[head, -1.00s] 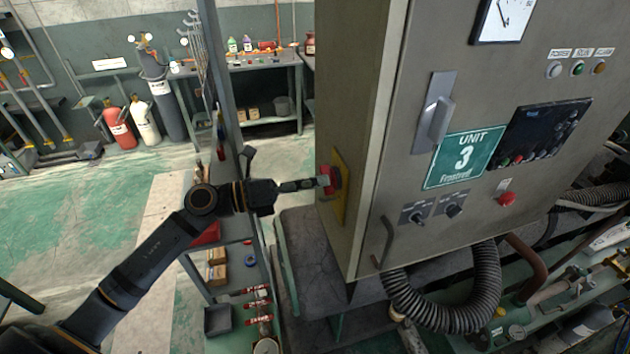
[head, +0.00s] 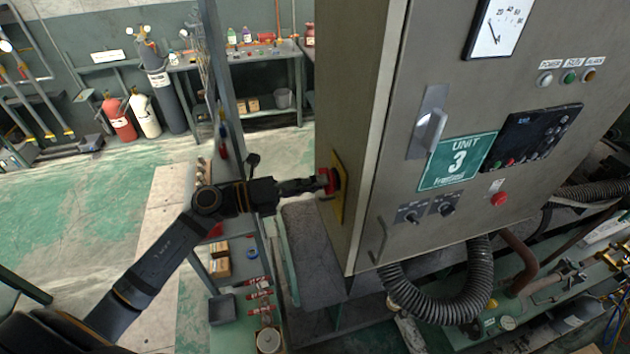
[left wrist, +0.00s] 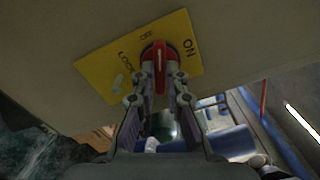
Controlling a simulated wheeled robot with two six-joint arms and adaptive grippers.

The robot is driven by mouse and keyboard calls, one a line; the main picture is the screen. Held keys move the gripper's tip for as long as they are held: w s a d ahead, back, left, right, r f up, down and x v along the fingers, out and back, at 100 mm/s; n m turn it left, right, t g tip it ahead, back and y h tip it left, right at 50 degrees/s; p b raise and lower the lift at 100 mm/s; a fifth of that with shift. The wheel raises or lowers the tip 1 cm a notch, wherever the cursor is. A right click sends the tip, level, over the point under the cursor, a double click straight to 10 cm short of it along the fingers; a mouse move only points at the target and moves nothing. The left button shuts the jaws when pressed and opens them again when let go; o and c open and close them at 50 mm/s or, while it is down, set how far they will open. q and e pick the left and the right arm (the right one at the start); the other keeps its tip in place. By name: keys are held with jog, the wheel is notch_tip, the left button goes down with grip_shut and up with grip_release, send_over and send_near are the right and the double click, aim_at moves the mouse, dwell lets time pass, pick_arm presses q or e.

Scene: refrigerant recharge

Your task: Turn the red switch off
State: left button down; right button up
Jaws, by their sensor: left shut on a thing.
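The red switch (head: 324,181) is a rotary handle on a yellow plate (head: 339,188) on the left side of the grey Unit 3 cabinet (head: 352,110). In the left wrist view the red handle (left wrist: 160,66) stands in front of the yellow plate (left wrist: 110,68), near its ON lettering. My left gripper (head: 317,184) reaches in from the left and is shut on the red switch. In the left wrist view its two fingers (left wrist: 160,84) lie on either side of the handle. My right gripper is not in view.
The cabinet front carries a grey door handle (head: 428,130), a red button (head: 499,199) and a thick black hose (head: 440,305) below. A metal shelf rack (head: 262,250) stands close beside my left arm. Gas cylinders (head: 145,115) stand at the back left. The floor at left is clear.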

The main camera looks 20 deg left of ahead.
pick_arm(q)
jog(key=n+p, duration=0.1)
jog(key=n, duration=0.2)
jog(key=c, duration=1.5)
grip_release()
jog(key=shift+a, duration=0.1)
jog(key=shift+o, duration=0.2)
jog(key=shift+s+a, duration=0.1)
